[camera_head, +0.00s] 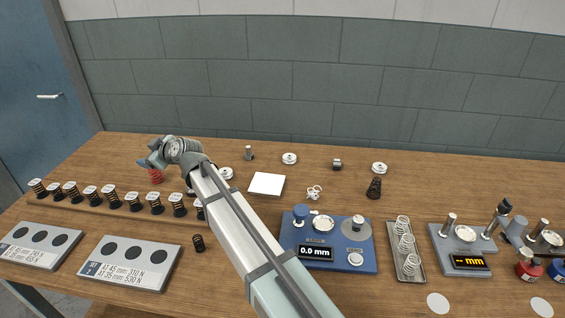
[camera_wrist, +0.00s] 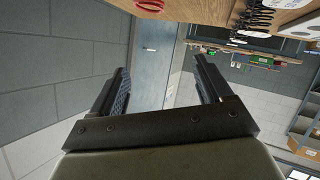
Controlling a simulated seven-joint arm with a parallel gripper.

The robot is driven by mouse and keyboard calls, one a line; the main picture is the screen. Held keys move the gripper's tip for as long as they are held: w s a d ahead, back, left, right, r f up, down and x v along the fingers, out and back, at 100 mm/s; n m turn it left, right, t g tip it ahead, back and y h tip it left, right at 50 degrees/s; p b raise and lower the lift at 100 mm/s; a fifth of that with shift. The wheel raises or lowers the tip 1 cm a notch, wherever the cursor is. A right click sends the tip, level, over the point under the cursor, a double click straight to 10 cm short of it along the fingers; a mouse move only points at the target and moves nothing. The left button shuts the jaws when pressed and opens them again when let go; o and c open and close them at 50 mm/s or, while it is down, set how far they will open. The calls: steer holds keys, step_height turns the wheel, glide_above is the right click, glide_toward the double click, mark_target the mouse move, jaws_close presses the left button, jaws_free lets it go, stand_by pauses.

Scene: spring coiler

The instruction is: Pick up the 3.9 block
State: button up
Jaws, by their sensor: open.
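I cannot read a 3.9 mark on anything. Small grey metal pieces stand at the back: one post-like piece (camera_head: 249,153) and one short piece (camera_head: 337,163). I cannot tell whether either is the 3.9 block. My arm crosses the middle of the bench and hides part of it.
A row of tagged springs (camera_head: 91,196) stands at left, behind two grey plates with black holes (camera_head: 126,262). A blue 0.0 mm device (camera_head: 345,262), a spring tray (camera_head: 407,266) and a grey gauge (camera_head: 461,238) stand right of my arm. A white pad (camera_head: 267,184) lies mid-bench.

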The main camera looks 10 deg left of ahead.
steer(key=w+d+r, duration=0.2)
steer(key=w+d, duration=0.6)
steer(key=d, duration=0.2)
steer(key=g+h, duration=0.6)
steer(key=h, duration=0.6)
glide_above(337, 162)
steer(key=f, duration=0.2)
step_height(337, 162, down, 8)
steer(key=shift+a+f, duration=0.1)
steer(key=shift+f, duration=2.55)
steer(key=c, duration=1.3)
steer(key=shift+r, duration=0.15)
